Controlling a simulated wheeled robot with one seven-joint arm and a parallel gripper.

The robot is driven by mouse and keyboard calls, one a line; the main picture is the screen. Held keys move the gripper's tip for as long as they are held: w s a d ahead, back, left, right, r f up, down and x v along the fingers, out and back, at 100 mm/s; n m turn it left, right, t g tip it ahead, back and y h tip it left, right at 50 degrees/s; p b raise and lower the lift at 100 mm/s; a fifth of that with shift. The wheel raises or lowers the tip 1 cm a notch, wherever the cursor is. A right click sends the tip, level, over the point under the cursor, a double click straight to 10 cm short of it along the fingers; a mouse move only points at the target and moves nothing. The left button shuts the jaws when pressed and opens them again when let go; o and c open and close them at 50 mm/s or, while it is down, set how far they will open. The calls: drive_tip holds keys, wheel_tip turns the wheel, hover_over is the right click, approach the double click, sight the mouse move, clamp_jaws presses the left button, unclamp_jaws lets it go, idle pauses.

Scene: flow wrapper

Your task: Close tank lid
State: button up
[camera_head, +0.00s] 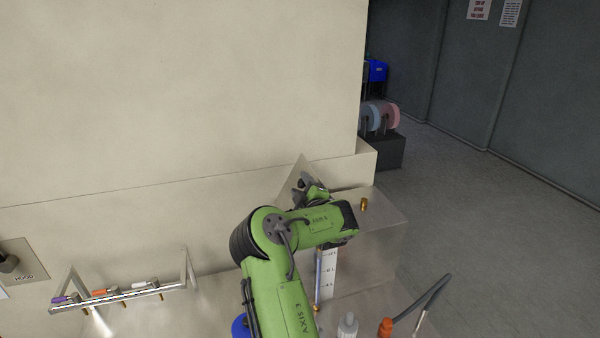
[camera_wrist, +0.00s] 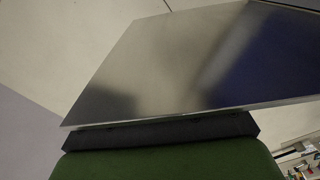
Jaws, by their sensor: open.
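The tank (camera_head: 378,235) is a pale metal box against the beige wall, with a gauge strip (camera_head: 327,275) on its front. The tank lid (camera_head: 295,176) seems to be the thin grey plate standing tilted up behind my gripper, mostly hidden by my arm. A smooth metal plate (camera_wrist: 180,65), apparently the same lid, fills the middle of the wrist view. My gripper (camera_head: 311,190) is small and dark in the head view, open, close in front of the plate. I cannot tell whether it touches the plate. Its fingertips are not clear in the wrist view.
A brass fitting (camera_head: 363,204) stands on the tank's top right. A metal rail (camera_head: 120,295) with coloured valves is at lower left. A grey bottle (camera_head: 348,326), an orange cap (camera_head: 385,327) and a dark hose (camera_head: 424,300) are low in front. Open floor lies at right.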

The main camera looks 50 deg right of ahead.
drive_tip(key=shift+x, duration=1.05)
drive_tip(key=shift+c, duration=0.2)
clamp_jaws()
